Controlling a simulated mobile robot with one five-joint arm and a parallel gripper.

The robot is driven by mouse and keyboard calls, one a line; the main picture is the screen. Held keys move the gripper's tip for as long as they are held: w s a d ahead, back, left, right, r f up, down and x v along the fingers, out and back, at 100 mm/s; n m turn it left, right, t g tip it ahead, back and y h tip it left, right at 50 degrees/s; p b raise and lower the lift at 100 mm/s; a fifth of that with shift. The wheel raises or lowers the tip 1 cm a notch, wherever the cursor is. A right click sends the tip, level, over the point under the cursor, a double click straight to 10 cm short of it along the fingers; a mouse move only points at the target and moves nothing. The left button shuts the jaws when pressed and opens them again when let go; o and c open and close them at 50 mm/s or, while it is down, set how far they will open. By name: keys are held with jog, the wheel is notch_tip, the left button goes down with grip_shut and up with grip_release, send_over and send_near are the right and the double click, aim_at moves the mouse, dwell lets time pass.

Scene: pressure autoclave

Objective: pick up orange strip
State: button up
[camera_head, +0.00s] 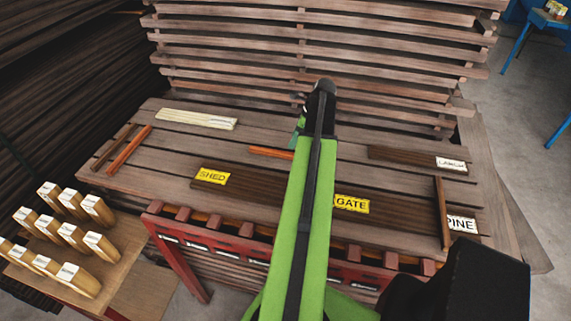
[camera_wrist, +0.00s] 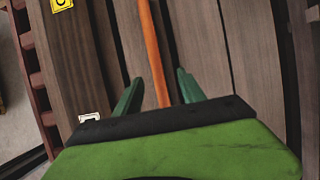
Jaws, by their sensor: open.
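An orange strip (camera_head: 270,152) lies on the dark slatted bench top near its middle; my arm hides its right end. In the wrist view the orange strip (camera_wrist: 152,45) runs from the top edge down between the two green fingers of my gripper (camera_wrist: 160,78). The jaws are open, with a gap on each side of the strip, and its near end is hidden behind my gripper body. In the head view only part of a finger of my gripper (camera_head: 298,131) shows. A second orange-brown strip (camera_head: 128,150) lies at the bench's left end, beside a brown strip (camera_head: 113,147).
Cream strips (camera_head: 197,119) lie at the back left. Dark boards carry labels SHED (camera_head: 212,176), GATE (camera_head: 351,204), LARCH (camera_head: 451,163) and PINE (camera_head: 461,224). A slatted timber stack (camera_head: 310,50) rises behind. A red rack (camera_head: 215,240) lines the front; wooden blocks (camera_head: 75,280) stand front left.

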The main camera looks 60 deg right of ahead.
aim_at(286, 153)
jog(key=b+x, duration=0.1)
jog(key=x, duration=0.2)
jog(key=shift+r, duration=0.1)
jog(key=b+x, duration=0.5)
jog(key=shift+s+a+f, duration=0.15)
jog(key=shift+a+f, duration=0.05)
jog(key=shift+a, duration=0.05)
jog(key=shift+r, duration=0.15)
grip_shut()
